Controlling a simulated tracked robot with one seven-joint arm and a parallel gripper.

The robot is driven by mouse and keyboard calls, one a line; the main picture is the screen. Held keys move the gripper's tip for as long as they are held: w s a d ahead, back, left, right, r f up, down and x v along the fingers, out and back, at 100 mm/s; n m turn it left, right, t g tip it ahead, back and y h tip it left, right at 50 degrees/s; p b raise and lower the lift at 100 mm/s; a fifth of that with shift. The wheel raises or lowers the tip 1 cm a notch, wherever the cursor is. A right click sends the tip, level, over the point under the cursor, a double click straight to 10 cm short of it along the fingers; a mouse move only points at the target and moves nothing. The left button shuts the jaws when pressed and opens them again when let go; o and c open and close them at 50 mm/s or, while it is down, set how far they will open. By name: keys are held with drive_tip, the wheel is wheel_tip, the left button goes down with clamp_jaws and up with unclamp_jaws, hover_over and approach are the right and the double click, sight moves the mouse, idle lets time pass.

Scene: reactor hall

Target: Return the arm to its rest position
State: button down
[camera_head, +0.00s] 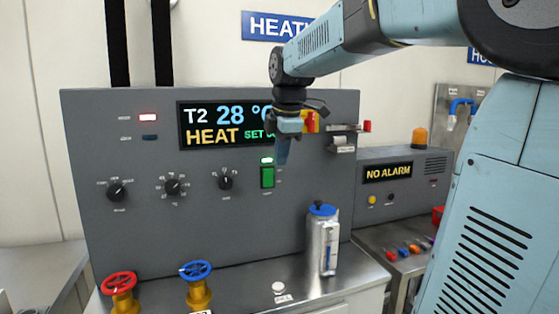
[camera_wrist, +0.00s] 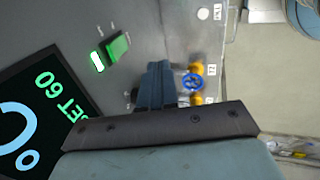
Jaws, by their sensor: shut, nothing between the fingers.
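My arm reaches in from the upper right of the head view, with its forearm bent toward the grey control panel (camera_head: 100,160). My gripper (camera_head: 282,158) points down in front of the panel, near the display (camera_head: 215,125) and above the lit green switch (camera_head: 267,176). Its fingers are together and hold nothing. In the wrist view the closed fingers (camera_wrist: 155,85) show in the middle, with the green switch (camera_wrist: 118,47) to their upper left. Whether the fingers touch the panel cannot be told.
A silver canister (camera_head: 322,245) with a blue lid stands on the metal counter. Red (camera_head: 119,284) and blue (camera_head: 196,270) valve wheels stand to its left. A smaller alarm box (camera_head: 390,190) with an orange lamp (camera_head: 419,137) is to the right. The counter between valves and canister is mostly clear.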

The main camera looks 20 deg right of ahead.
idle(0.4)
drive_tip(key=s+f+m+t, duration=0.1)
drive_tip(key=s+f+m, duration=0.5)
drive_tip(key=s+m, duration=0.3)
drive_tip(key=s+f+m, duration=0.6)
drive_tip(key=s+m, duration=0.3)
drive_tip(key=s, duration=0.3)
drive_tip(key=shift+s+t, duration=0.2)
drive_tip(key=shift+t, duration=0.2)
drive_tip(key=shift+f, duration=0.1)
idle(5.0)
